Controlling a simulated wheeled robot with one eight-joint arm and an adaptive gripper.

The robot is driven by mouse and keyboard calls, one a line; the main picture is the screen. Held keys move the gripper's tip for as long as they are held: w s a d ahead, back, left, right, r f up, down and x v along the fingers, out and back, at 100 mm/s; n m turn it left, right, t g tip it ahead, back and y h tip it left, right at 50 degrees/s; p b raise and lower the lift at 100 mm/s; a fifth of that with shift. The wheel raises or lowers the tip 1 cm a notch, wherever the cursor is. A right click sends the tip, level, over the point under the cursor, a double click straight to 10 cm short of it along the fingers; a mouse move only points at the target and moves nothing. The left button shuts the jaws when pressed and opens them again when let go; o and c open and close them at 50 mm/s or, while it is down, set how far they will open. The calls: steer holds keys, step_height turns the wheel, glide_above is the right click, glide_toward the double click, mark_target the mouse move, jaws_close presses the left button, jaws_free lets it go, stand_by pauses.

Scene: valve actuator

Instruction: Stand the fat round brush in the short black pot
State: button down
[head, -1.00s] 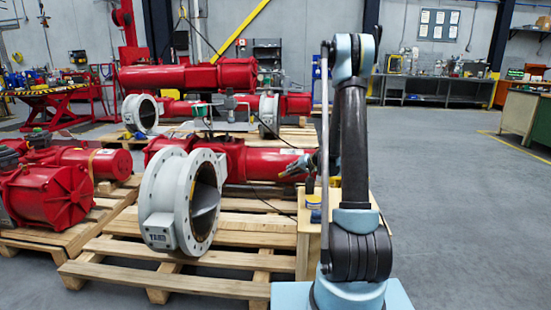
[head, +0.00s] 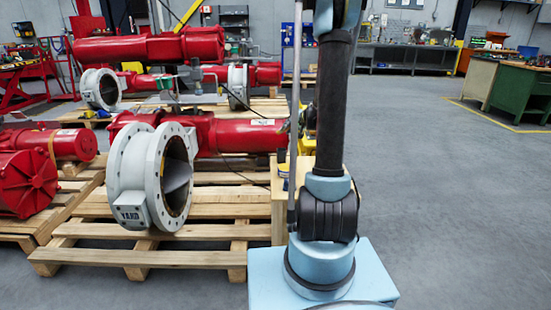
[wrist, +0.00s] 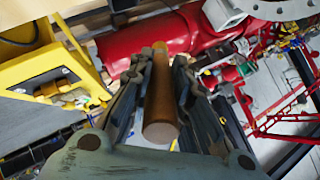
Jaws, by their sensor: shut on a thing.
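In the wrist view my gripper (wrist: 155,62) is shut on a smooth brown cylinder (wrist: 160,105), which looks like the brush's wooden handle. Its round end points toward the camera. The brush's far end is not clear between the fingers. In the head view my arm hides most of my gripper and the held thing. I cannot make out the short black pot for certain.
A yellow open container (wrist: 45,75) with small items is left of my gripper in the wrist view. A wooden stand (head: 284,215) is left of my arm in the head view. A grey flanged valve (head: 150,180) rests on a pallet.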

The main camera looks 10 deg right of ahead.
steer(key=shift+w+d+n+g+y, duration=0.15)
steer(key=shift+d+n+g+y, duration=0.35)
steer(key=shift+d+n, duration=0.55)
step_height(320, 180, down, 9)
steer(key=d+y, duration=0.1)
steer(key=shift+d+f+n+g, duration=0.15)
steer(key=shift+n+g, duration=0.15)
steer(key=shift+n, duration=0.15)
steer(key=shift+f, duration=0.3)
steer(key=c, duration=1.5)
jaws_free()
steer(key=shift+r, duration=0.1)
